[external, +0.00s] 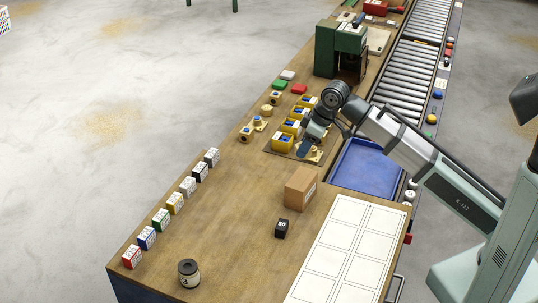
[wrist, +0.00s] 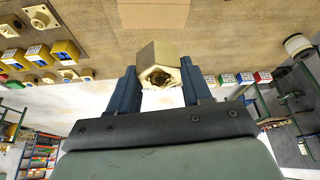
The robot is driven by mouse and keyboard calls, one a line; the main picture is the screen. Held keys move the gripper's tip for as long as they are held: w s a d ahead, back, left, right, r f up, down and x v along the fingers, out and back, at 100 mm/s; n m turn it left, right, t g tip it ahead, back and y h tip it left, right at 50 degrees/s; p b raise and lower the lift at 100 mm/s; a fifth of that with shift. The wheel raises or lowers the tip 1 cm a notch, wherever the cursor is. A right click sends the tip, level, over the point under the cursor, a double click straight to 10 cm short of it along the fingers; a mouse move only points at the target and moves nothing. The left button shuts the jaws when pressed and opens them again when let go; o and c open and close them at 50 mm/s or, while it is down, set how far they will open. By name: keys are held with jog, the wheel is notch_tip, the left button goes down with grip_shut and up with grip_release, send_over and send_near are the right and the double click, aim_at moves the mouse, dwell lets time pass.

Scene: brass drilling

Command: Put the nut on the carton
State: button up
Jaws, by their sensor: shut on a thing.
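The nut (wrist: 160,65) is brass-coloured and faceted, with an open hole facing the wrist camera. My gripper (wrist: 160,88) is shut on it, one dark blue finger on each side. In the external view my gripper (external: 305,149) is over the board with the yellow bins, behind the carton; the nut is hard to make out there. The carton (external: 300,189) is a closed brown box standing upright on the wooden bench, apart from my gripper. Part of it shows at the top edge of the wrist view (wrist: 153,14).
Yellow bins (external: 283,141) with blue contents stand beside my gripper. A blue tray (external: 368,167) lies right of the carton. A black block (external: 282,228) and a white panel (external: 345,250) are in front. Small boxes (external: 176,203) line the left edge; bench between is clear.

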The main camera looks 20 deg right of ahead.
jog(key=shift+f, duration=4.55)
jog(key=shift+f, duration=0.15)
jog(key=o, duration=1.4)
jog(key=v, duration=1.2)
jog(key=shift+w, duration=0.1)
